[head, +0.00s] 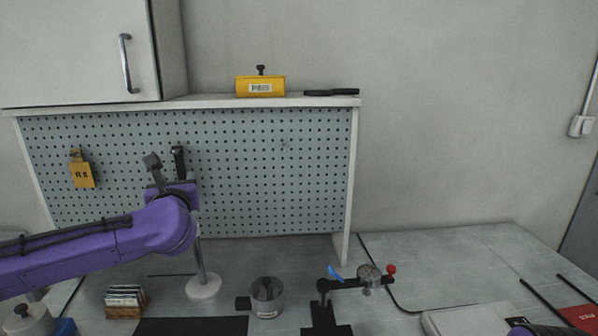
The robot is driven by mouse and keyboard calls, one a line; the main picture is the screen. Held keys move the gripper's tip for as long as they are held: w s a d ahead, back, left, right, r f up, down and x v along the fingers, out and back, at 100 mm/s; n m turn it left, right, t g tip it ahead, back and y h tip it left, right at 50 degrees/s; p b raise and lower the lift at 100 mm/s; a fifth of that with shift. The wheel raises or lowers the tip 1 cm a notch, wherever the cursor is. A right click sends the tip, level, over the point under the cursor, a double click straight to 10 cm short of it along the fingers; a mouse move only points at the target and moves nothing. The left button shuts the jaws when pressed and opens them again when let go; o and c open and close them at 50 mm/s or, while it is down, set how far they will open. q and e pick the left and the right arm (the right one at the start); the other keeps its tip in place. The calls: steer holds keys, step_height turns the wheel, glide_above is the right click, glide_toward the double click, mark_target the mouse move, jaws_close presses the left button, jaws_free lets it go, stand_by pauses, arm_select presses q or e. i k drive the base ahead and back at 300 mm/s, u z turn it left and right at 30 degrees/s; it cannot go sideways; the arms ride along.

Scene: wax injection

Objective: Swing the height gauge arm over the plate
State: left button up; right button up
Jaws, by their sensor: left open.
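The height gauge arm (346,284) is a short black bar on a black post at the lower middle. It points to the right and carries a round dial (369,275) and a red knob (391,269); a blue piece (335,273) stands near its left end. A black base (325,318) lies below it, cut by the bottom edge. A flat dark plate (192,327) lies to the left; I cannot tell which is the task's plate. My left gripper (166,164) is open and empty, raised before the pegboard, fingers up, well left of the gauge. My right gripper is not seen.
A post on a white round base (203,287) stands behind my left arm. A card holder (125,302) is at the lower left, a pale box (472,321) at the lower right. Bench right of the gauge is mostly clear.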

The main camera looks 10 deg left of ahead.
mark_target(376, 278)
steer(key=k, duration=1)
